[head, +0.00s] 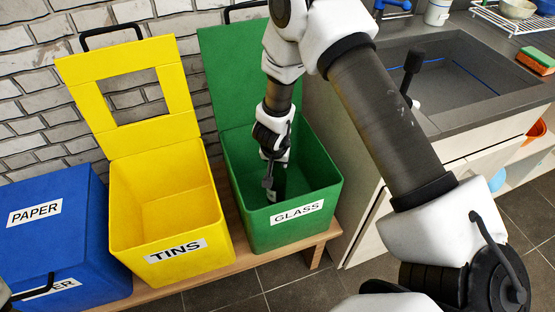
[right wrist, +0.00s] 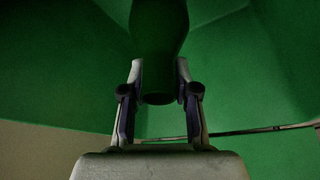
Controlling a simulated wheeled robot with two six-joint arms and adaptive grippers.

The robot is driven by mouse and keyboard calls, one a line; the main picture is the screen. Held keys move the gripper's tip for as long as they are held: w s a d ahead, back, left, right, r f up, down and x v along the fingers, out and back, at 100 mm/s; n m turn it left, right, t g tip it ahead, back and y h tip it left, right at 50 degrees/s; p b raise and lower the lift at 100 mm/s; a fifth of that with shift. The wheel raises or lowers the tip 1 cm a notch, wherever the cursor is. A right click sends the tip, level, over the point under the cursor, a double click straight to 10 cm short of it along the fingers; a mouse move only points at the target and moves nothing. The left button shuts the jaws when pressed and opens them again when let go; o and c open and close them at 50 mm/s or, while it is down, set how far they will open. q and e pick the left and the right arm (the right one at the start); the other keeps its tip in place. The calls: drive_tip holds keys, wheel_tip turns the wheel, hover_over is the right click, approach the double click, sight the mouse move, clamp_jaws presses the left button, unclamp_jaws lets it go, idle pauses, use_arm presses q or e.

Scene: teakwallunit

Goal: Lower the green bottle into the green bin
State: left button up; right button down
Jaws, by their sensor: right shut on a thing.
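The green bin (head: 293,230), labelled GLASS, stands open at the right end of the bench, its lid (head: 228,75) raised against the wall. My right arm reaches down into it, and my right gripper (head: 271,185) is inside the bin, below the rim. In the right wrist view, my right gripper (right wrist: 160,80) is shut on the green bottle (right wrist: 160,25), one finger on each side of its narrow end. Green bin walls surround the bottle there. The bottle's far end is out of frame, so I cannot tell whether it touches the floor. My left gripper is not visible.
The open yellow TINS bin (head: 175,252) stands close on the left, with the blue PAPER bin (head: 60,235) beyond it. The counter with a dark sink (head: 455,85) is close on the right. A sponge (head: 537,61) and a dish rack (head: 510,20) lie on it.

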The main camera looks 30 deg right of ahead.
drive_tip(key=shift+f+b, duration=0.4)
drive_tip(key=shift+f, duration=0.2)
idle(0.3)
drive_tip(key=c, duration=0.8)
unclamp_jaws()
drive_tip(key=shift+r, duration=0.1)
